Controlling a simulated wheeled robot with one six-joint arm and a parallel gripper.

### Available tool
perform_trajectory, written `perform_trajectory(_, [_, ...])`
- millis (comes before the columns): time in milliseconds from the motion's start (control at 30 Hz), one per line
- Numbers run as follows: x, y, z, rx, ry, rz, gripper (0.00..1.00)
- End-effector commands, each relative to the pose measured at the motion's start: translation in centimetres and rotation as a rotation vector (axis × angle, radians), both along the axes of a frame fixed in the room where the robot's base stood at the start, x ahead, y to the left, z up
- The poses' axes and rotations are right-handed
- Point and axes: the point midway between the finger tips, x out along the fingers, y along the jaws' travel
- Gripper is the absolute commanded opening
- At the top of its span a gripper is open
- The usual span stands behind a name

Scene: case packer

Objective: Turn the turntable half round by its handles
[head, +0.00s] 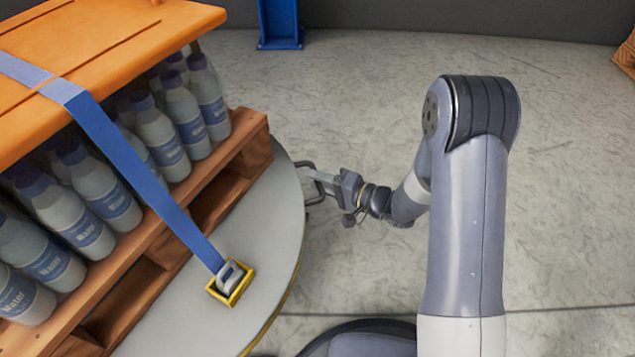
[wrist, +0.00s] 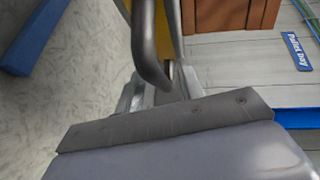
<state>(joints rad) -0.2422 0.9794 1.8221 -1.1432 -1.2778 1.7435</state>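The turntable (head: 277,257) is a round grey disc at the left of the head view, bearing a loaded pallet. A dark bent-bar handle (head: 304,165) sticks out from its right rim. My gripper (head: 316,178) is at this handle, reaching in from the right. In the wrist view the thick dark handle (wrist: 149,45) comes down to my gripper (wrist: 160,96), where the fingers stand apart on either side of its lower end. A small gap shows beside the bar, so I see no firm grip. The fingertips are partly hidden by the handle and the gripper body.
Water bottles (head: 155,130) stand on a wooden pallet (head: 225,170) under an orange top (head: 110,40). A blue strap (head: 140,175) runs down to a yellow-framed buckle (head: 230,280). A blue post (head: 280,22) stands at the back.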

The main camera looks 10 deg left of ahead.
Motion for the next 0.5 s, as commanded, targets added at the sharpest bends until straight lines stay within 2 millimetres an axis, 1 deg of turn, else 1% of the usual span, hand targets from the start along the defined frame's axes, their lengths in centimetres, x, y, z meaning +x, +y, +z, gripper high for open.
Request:
perform_trajectory(133, [0.1,0.56,-0.07,0.0,0.0,0.001,0.36])
perform_trajectory(367, [0.13,0.56,-0.03,0.0,0.0,0.0,0.36])
perform_trajectory(500, [0.13,0.54,-0.04,0.0,0.0,0.0,0.25])
